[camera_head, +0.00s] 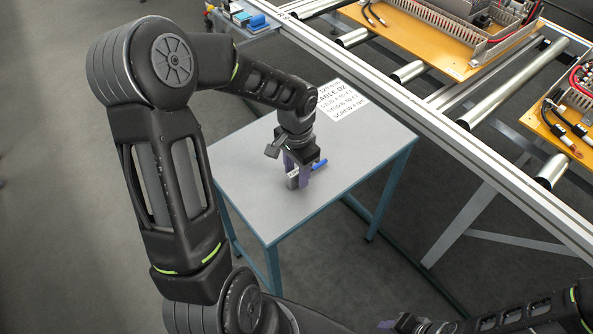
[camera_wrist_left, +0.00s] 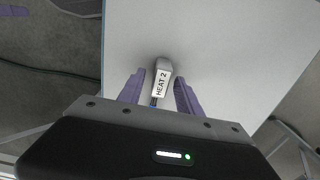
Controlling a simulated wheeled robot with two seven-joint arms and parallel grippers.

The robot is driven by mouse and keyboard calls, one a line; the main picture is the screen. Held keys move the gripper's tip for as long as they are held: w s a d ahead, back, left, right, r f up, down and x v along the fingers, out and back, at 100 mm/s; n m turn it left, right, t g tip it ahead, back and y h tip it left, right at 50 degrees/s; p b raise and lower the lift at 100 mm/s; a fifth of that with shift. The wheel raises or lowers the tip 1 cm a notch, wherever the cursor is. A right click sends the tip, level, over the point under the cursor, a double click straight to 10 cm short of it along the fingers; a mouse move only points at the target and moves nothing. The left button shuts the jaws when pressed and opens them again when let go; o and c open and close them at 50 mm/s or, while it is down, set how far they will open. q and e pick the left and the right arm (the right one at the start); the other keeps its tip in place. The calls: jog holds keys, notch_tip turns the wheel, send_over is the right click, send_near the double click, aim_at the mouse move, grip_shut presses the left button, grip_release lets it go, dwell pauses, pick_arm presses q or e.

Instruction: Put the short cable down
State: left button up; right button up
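The short cable (camera_head: 320,164) is at my left gripper over the small grey table, with a blue part showing to the right of the fingers in the head view. In the left wrist view its end (camera_wrist_left: 161,82) carries a white label reading HEAT 2 and lies between the purple fingers. My left gripper (camera_head: 298,174) points down close to the table top. In the left wrist view its fingers (camera_wrist_left: 160,84) stand apart, with a gap on each side of the cable end. My right gripper (camera_head: 393,324) shows only partly at the bottom edge of the head view.
The grey table (camera_head: 250,190) has blue legs and much bare top around the gripper. A printed sheet (camera_head: 342,101) lies on its far corner. A metal roller frame (camera_head: 450,140) runs along the right, bearing orange boards (camera_head: 425,45) with wiring ducts. A small blue-topped item (camera_head: 257,21) stands behind.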

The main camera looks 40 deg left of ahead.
pick_arm(q)
notch_tip(320, 180, up, 12)
jog(key=shift+r+p, duration=0.15)
jog(key=shift+p, duration=0.25)
dwell(0.3)
dwell(0.8)
